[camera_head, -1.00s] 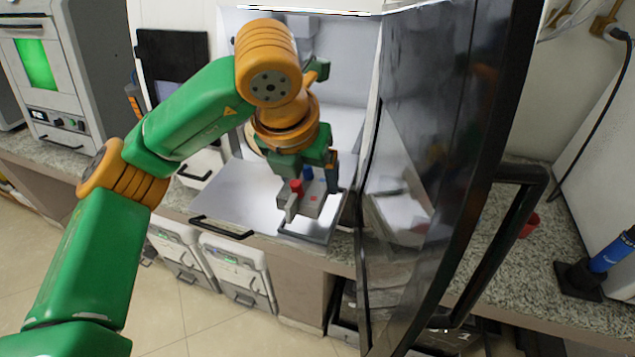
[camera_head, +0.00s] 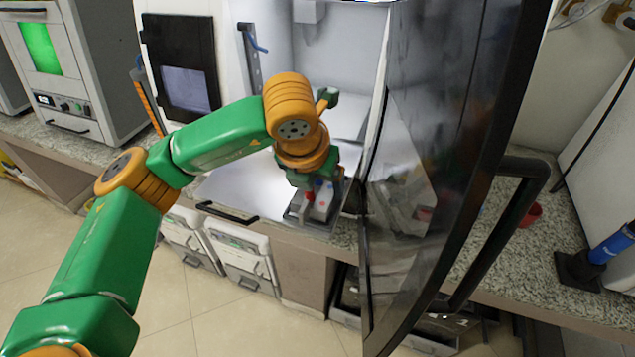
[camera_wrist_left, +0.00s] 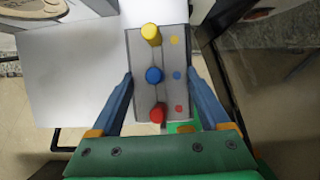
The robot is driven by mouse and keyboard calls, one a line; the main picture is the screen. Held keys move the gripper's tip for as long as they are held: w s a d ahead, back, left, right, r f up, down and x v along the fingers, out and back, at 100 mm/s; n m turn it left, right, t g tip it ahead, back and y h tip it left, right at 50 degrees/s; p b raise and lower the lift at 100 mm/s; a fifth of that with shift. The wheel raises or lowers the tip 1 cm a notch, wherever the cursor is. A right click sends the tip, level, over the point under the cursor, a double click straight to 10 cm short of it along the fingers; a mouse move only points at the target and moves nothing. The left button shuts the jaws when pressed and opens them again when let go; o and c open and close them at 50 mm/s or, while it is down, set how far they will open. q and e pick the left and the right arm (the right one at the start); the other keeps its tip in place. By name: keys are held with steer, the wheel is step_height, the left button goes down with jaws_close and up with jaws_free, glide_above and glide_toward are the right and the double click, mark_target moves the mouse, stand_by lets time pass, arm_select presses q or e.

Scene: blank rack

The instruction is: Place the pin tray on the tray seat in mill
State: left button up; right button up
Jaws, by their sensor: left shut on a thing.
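The pin tray (camera_head: 322,207) is a grey block with a red and a blue pin showing in the head view. In the left wrist view the tray (camera_wrist_left: 166,60) carries yellow, blue and red pins in a row, with matching dots beside them. My left gripper (camera_head: 313,188) is shut on the tray, one blue finger on each side in the wrist view (camera_wrist_left: 162,80). The tray is near the front right of the white mill's light flat surface (camera_head: 240,185). A grey rimmed piece (camera_head: 298,222) shows under it; I cannot tell whether this is the tray seat or whether they touch.
The dark mill door (camera_head: 430,150) stands open close to the right of my left gripper. A black handle (camera_head: 228,213) is at the flat surface's front edge. The mill interior (camera_head: 340,60) is behind, with a hanging head (camera_head: 307,11). A red cup (camera_head: 530,214) stands on the counter.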

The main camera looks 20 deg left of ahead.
arm_select(q)
steer(key=shift+f, duration=0.15)
steer(key=o, duration=1.3)
steer(key=shift+r, duration=0.3)
steer(key=shift+r+p, duration=0.55)
steer(key=shift+p, duration=0.35)
steer(key=b+v, duration=0.1)
steer(key=v, duration=0.2)
steer(key=shift+s+r+b, duration=0.1)
steer(key=shift+b, duration=0.3)
steer(key=v, duration=0.8)
steer(key=shift+s+r, duration=0.1)
steer(key=shift+r, duration=0.1)
